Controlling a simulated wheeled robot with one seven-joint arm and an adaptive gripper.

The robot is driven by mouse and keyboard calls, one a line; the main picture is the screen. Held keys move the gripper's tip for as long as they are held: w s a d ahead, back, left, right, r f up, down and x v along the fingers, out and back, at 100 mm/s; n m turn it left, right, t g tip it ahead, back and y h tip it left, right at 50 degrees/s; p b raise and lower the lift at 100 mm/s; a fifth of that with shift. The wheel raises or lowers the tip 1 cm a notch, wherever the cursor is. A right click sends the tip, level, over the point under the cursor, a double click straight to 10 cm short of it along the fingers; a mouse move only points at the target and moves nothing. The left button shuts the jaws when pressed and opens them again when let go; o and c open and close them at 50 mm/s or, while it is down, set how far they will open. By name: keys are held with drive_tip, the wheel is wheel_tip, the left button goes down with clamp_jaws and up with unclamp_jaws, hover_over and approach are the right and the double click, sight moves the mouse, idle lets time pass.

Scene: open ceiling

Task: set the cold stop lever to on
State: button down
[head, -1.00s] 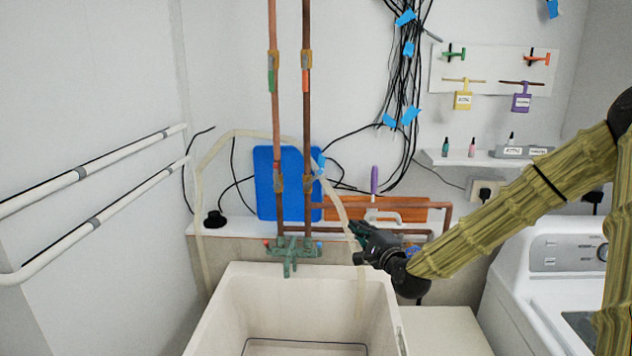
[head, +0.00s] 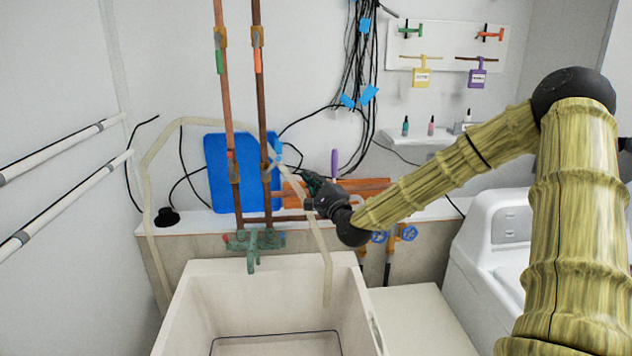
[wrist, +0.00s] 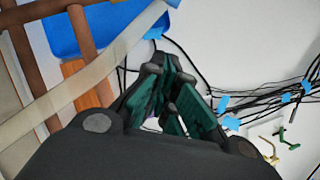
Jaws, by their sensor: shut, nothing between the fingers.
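Two vertical copper pipes rise above the sink, each with a brass valve and a lever lying along the pipe. The left pipe's lever is green (head: 219,61) and the right pipe's is orange (head: 258,61). I cannot tell which is the cold stop; no label is readable on them. My gripper (head: 307,181) is shut and empty, right of the pipes and well below both levers, in front of the shelf. In the wrist view its dark green fingers (wrist: 172,100) are together; neither lever can be made out there.
A pale hose (head: 303,205) hangs between my gripper and the pipes. A blue board (head: 222,165) leans behind them. The sink (head: 190,310) with a green tap (head: 253,242) is below. Black cables (head: 357,60) hang to the right. Blue handwheels (head: 408,232) sit below my wrist.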

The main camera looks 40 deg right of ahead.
sight(272, 167)
drive_tip(key=p+x, duration=0.1)
drive_tip(key=x, duration=0.3)
drive_tip(key=shift+w+d+r+p, duration=0.1)
drive_tip(key=shift+w+r+p, duration=0.05)
drive_tip(key=shift+w+p, duration=0.15)
drive_tip(key=shift+w+a+r+p, duration=0.15)
drive_tip(key=shift+a+r+p, duration=0.1)
drive_tip(key=shift+a+p, duration=0.15)
drive_tip(key=shift+w+a+r+p, duration=0.15)
drive_tip(key=shift+a+r+p, duration=0.15)
drive_tip(key=shift+a, duration=0.2)
drive_tip(key=shift+w+a+r+p, duration=0.15)
drive_tip(key=shift+a+p, duration=0.05)
drive_tip(key=shift+a, duration=0.2)
drive_tip(key=shift+w+a+r+p, duration=0.1)
drive_tip(key=shift+a+r+p, duration=0.1)
drive_tip(key=shift+a, duration=0.15)
drive_tip(key=shift+w+a+r+b, duration=0.1)
drive_tip(key=shift+a+b, duration=0.1)
drive_tip(key=shift+b, duration=0.15)
